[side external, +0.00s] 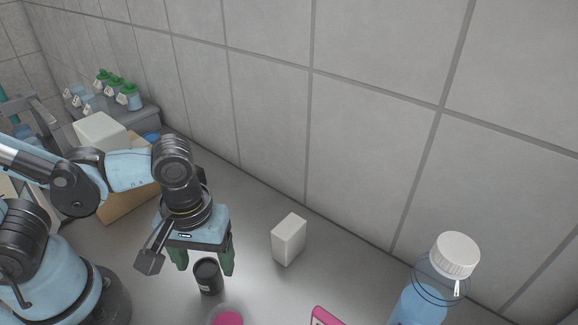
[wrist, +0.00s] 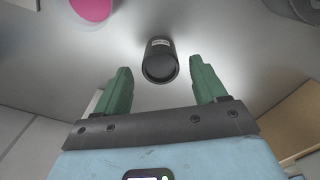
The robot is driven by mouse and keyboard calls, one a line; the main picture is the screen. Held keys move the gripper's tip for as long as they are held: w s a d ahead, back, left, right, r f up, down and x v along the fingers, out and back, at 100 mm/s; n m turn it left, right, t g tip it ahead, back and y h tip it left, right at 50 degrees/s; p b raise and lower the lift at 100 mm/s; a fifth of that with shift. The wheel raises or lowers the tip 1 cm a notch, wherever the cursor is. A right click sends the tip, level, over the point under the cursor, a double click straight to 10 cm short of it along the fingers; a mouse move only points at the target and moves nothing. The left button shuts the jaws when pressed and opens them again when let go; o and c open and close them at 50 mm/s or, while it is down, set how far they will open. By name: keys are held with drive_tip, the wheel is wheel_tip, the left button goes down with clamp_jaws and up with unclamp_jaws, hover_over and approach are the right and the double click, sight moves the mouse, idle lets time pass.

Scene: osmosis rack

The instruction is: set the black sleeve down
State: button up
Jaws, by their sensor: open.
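The black sleeve (side external: 208,277) stands upright on the grey bench in the side external view. It is a short dark cylinder with a pale label low on its side. It also shows in the wrist view (wrist: 160,62), just ahead of and between the green fingertips. My gripper (side external: 205,262) is open, with one green finger to each side of the sleeve in the side external view. In the wrist view my gripper (wrist: 157,75) shows a clear gap between each finger and the sleeve. Nothing is held.
A white box (side external: 288,240) stands to the right near the tiled wall. A pink-topped item (side external: 228,318) sits close in front of the sleeve. A blue bottle with a white cap (side external: 455,255) is at far right. A cardboard box (side external: 128,200) and green-capped bottles (side external: 128,95) are behind.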

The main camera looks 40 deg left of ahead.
sight(206, 267)
drive_tip(key=shift+r, duration=3.75)
drive_tip(key=w+a+r+m+t, duration=0.1)
drive_tip(key=w+a+m+t, duration=0.5)
drive_tip(key=w+a, duration=0.4)
drive_tip(key=shift+a+r+m+t, duration=0.25)
drive_tip(key=shift+a+m+t, duration=0.15)
drive_tip(key=shift+a+t, duration=0.2)
